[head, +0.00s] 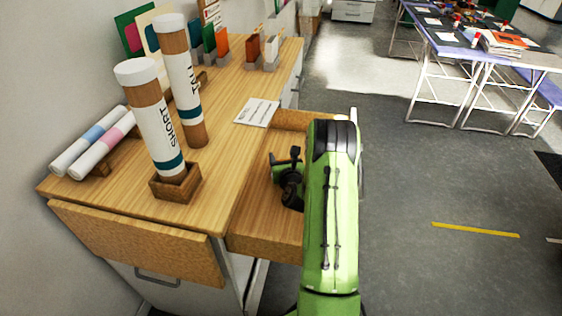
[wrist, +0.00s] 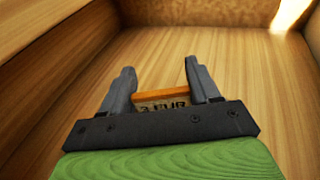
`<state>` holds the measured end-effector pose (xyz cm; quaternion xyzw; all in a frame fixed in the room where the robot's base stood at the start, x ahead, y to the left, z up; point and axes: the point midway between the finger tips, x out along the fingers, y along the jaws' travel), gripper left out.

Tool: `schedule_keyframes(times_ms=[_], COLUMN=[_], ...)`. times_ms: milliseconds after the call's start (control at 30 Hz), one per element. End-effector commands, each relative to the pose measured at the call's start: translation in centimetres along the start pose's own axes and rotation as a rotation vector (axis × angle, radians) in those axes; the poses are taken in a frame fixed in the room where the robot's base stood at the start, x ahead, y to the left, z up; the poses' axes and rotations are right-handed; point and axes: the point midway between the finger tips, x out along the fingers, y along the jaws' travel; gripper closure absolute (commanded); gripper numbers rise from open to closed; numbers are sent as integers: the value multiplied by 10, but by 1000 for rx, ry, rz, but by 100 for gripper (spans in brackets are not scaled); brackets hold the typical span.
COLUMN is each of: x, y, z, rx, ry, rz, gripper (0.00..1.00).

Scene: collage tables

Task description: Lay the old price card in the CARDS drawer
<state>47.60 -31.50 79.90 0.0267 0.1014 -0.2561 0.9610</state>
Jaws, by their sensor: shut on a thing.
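My gripper (wrist: 160,85) is shut on the price card (wrist: 163,103), a small card with an orange edge and partly readable print ending in "EUR". The wrist view shows it inside an open wooden drawer (wrist: 220,48), with the drawer floor ahead and walls around. I cannot tell whether the card touches the floor. In the head view my gripper (head: 287,172) is over the pulled-out drawer (head: 262,222), and my green arm hides its right part. The card is not visible there, and no CARDS label is readable.
A white printed card (head: 257,112) lies on the counter (head: 228,120) beside the drawer. Tubes marked SHORT (head: 155,128) and TALL (head: 184,88) stand on the counter. Rolled papers (head: 92,145) lie at left. The floor to the right is clear up to a work table (head: 440,42).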

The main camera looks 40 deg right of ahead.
Motion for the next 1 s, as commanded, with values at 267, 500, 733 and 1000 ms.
schedule_keyframes(times_ms=[267,500,733,1000], x=[29,29,29,28], y=[0,-1,0,0], z=[-5,-4,-5,-3], rx=[0,1,1,1], ry=[3,2,2,1], rz=[-1,-2,-2,-2], gripper=[67,67,14,14])
